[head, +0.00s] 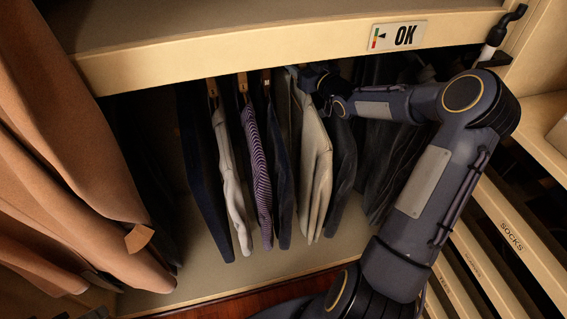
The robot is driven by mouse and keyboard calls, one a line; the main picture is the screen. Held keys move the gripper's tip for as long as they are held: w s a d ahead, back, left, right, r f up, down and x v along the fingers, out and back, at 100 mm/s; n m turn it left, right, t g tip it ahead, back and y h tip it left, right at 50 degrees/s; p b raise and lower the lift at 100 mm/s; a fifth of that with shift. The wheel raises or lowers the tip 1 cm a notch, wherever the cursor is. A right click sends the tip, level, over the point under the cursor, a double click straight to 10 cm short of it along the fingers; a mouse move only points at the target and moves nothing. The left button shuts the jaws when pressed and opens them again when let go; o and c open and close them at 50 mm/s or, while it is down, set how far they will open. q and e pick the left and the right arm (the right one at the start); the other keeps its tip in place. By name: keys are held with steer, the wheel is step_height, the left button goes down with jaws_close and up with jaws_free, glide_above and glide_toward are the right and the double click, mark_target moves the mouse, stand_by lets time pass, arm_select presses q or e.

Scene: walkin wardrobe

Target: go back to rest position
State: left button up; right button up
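My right arm comes in from the lower right, bends at the elbow and reaches left into the hanging space. My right gripper (312,78) is at the top of the hanging row, just under the shelf edge, close beside the upper part of a beige garment (316,150). Its fingers are dark and partly hidden among the hangers and clothes. I cannot tell whether it is open or shut, or whether it touches a hanger. My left gripper is not in view.
A shelf edge (250,55) with an "OK" label (397,36) runs above the gripper. Several garments hang close together, including a purple striped one (257,165). Large brown coats (60,150) hang at the left. Shelf edges, one marked "SOCKS" (511,236), lie right of my arm.

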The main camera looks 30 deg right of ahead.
steer(key=s, duration=0.8)
steer(key=s+a+r+m+g+h+p, duration=0.1)
steer(key=s+a+r+g+h+p, duration=0.2)
steer(key=s+a+r+g+p, duration=0.3)
steer(key=s+a+g+y+p, duration=0.1)
steer(key=s+a+g+y, duration=0.1)
steer(key=s+a, duration=0.3)
steer(key=s+a+r+m+g+y+p, duration=0.1)
steer(key=s+a, duration=0.5)
steer(key=s, duration=0.6)
steer(key=s+a+g+y+p, duration=0.2)
steer(key=s+a, duration=0.3)
steer(key=s, duration=0.4)
steer(key=shift+s+a+r+g+y+p, duration=0.2)
steer(key=shift+g+y+p, duration=0.1)
steer(key=shift+g+p, duration=0.35)
steer(key=shift+w+d, duration=0.1)
stand_by(0.5)
